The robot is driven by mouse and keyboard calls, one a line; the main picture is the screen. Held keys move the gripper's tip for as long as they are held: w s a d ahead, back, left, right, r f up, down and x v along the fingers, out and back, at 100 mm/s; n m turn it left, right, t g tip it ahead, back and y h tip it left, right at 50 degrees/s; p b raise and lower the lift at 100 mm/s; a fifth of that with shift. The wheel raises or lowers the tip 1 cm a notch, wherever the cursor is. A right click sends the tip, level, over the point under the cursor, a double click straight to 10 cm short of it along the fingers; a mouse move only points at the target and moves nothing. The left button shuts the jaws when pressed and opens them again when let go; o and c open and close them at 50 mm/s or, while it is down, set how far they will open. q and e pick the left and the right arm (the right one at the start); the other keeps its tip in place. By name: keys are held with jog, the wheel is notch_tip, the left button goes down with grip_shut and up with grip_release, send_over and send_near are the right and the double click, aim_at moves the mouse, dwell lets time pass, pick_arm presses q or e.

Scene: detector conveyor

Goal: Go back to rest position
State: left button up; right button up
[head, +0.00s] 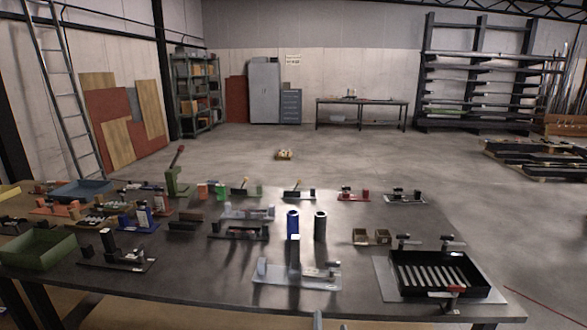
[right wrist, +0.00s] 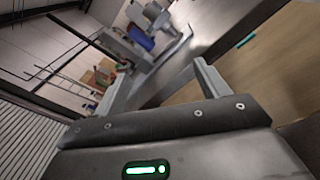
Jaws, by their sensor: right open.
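My right gripper (head: 319,320) shows only as a small grey tip at the bottom edge of the head view, in front of the table's near edge. In the right wrist view its two fingers (right wrist: 160,70) stand apart with nothing between them. Beyond them are the table edge, a grey fixture and a blue cylinder, seen tilted. My left gripper is not in the head view. The dark table (head: 200,281) carries a blue cylinder (head: 293,225), a black cylinder (head: 320,226) and a light grey fixture (head: 297,279).
A black slotted tray (head: 398,277) sits on a grey plate at the table's right. A green bin (head: 38,250) and a blue tray (head: 80,191) are at the left. Several small fixtures line the back. Open floor (head: 490,225) lies to the right.

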jog(key=s+d+f+m+g, duration=0.1)
jog(key=d+f+m+g, duration=0.2)
jog(key=f+m, duration=0.5)
jog(key=s+d+f+m+g, duration=0.1)
jog(key=d+f+m+g, duration=0.3)
jog(key=f, duration=0.7)
jog(key=s+d+f+m+g, duration=0.1)
jog(key=s+d+f+m, duration=0.2)
jog(key=s+f+m, duration=0.6)
jog(key=s+d+f+m+g, duration=0.1)
jog(key=s+d+f+g, duration=0.15)
jog(key=s+f, duration=0.7)
jog(key=s+d+f+m+g, duration=0.25)
jog(key=s+f, duration=0.45)
jog(key=s, duration=0.5)
jog(key=s+d+f+g, duration=0.1)
jog(key=s+g, duration=0.1)
jog(key=s, duration=0.9)
jog(key=s+d+f+m+g, duration=0.1)
jog(key=s+f, duration=0.1)
jog(key=s, duration=0.9)
jog(key=shift+s+f+g+y, duration=0.2)
jog(key=shift+s+g+y, duration=0.1)
jog(key=shift+s+g, duration=0.1)
